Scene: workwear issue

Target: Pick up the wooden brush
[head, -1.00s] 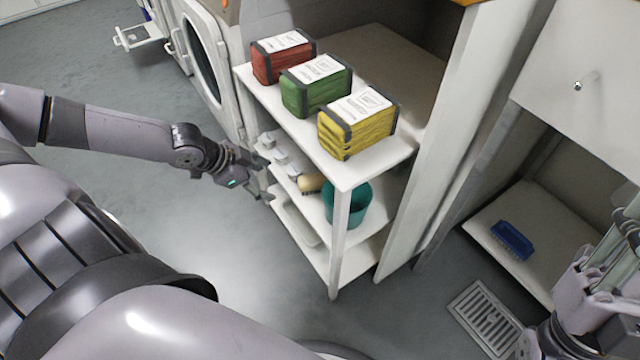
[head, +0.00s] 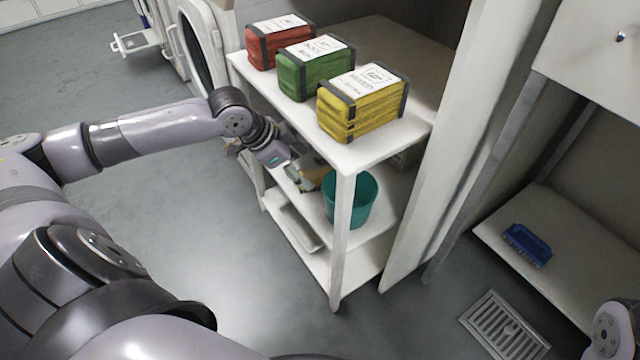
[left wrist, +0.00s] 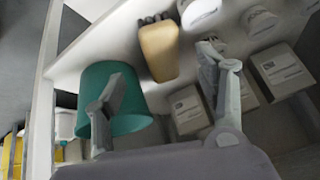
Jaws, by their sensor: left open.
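The wooden brush, a tan block with dark bristles, lies on the middle shelf of the white rack. In the left wrist view the brush (left wrist: 158,50) is seen ahead, between and beyond the two fingertips. My left gripper (left wrist: 163,68) is open and empty, and does not visibly touch the brush. In the head view my left gripper (head: 300,172) reaches into the rack's middle level from the left and partly hides the brush (head: 325,177). My right gripper is not visible.
A teal bucket (head: 350,200) stands beside the brush, close to one finger. Small white boxes (left wrist: 188,108) sit near the other finger. The top shelf (head: 385,140) above holds red, green and yellow bundles. A blue brush (head: 527,245) lies on a separate shelf at right.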

